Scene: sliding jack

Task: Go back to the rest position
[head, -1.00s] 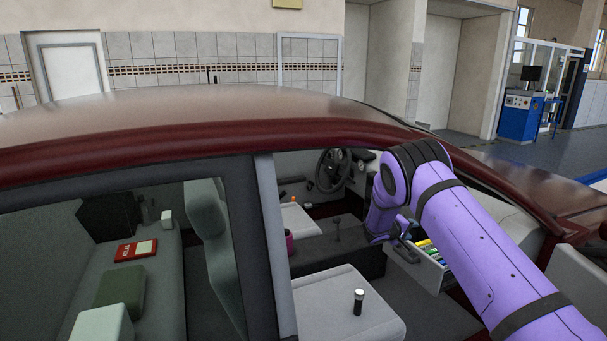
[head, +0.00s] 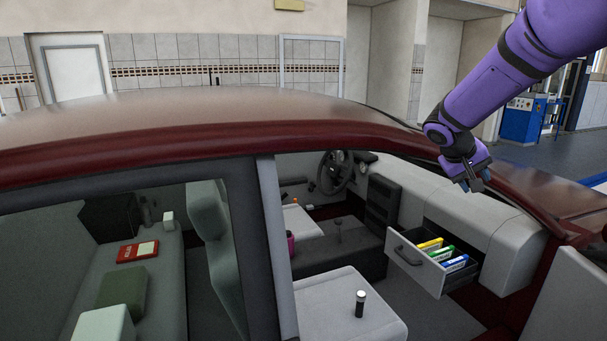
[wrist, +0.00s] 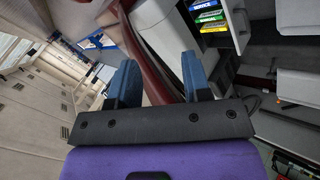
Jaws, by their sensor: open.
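My gripper (head: 474,186) is at the end of my purple arm, in front of the red door pillar at the right of the head view. In the wrist view my gripper (wrist: 160,80) shows two blue fingers spread wide apart with nothing held between them. It is apart from the open glove drawer (head: 420,262), which is pulled out below it and holds yellow, green and blue boxes (head: 440,253). The drawer also shows at the top of the wrist view (wrist: 239,22).
The car's dark red roof (head: 230,110) and pillar lie close to my gripper. A silver and black cylinder (head: 360,303) stands on the front seat (head: 330,310). A red book (head: 137,251) and a green cushion (head: 122,287) lie on the rear seat. A blue cabinet (head: 522,118) stands far behind.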

